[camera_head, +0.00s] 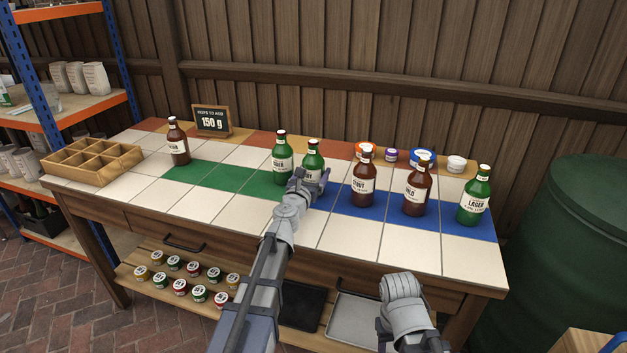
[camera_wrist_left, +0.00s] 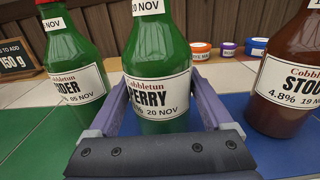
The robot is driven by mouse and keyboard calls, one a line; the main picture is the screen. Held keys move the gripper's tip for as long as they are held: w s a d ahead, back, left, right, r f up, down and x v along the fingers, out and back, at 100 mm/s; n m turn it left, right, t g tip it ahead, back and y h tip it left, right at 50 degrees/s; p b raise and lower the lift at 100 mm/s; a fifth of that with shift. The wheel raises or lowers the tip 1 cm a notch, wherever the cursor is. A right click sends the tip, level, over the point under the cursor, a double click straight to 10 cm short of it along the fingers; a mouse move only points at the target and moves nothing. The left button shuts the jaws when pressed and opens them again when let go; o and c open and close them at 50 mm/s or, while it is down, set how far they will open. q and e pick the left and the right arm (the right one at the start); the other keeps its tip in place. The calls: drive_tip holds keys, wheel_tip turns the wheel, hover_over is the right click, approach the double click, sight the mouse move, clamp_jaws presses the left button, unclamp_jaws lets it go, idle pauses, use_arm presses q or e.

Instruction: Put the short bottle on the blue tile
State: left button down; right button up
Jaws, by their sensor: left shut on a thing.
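My left gripper (camera_head: 316,181) is shut on a green Perry bottle (camera_head: 312,156), and its fingers sit on both sides of the bottle's lower body. The bottle is upright and stands lower than the green Cider bottle (camera_head: 282,166) beside it. In the left wrist view the Perry bottle (camera_wrist_left: 157,68) fills the middle between the purple fingers (camera_wrist_left: 160,112). Blue tiles (camera_head: 337,197) run to the right of it and green tiles (camera_head: 205,173) to the left. Its base is hidden, so I cannot tell whether it touches the counter. My right gripper is not visible.
Brown Stout (camera_head: 363,188) and another brown bottle (camera_head: 415,197) stand on the blue strip, with a green Lager bottle (camera_head: 474,205) at its right end. Another brown bottle (camera_head: 178,147) stands left, near a wooden crate (camera_head: 72,176). Small tubs (camera_head: 423,156) line the back. Front white tiles are clear.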

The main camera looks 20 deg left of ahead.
use_arm(q)
drive_tip(key=shift+f, duration=0.1)
unclamp_jaws()
idle(0.3)
drive_tip(key=shift+r, duration=0.2)
drive_tip(key=s, duration=1.2)
drive_tip(key=shift+a, duration=0.2)
drive_tip(key=shift+s+f, duration=0.1)
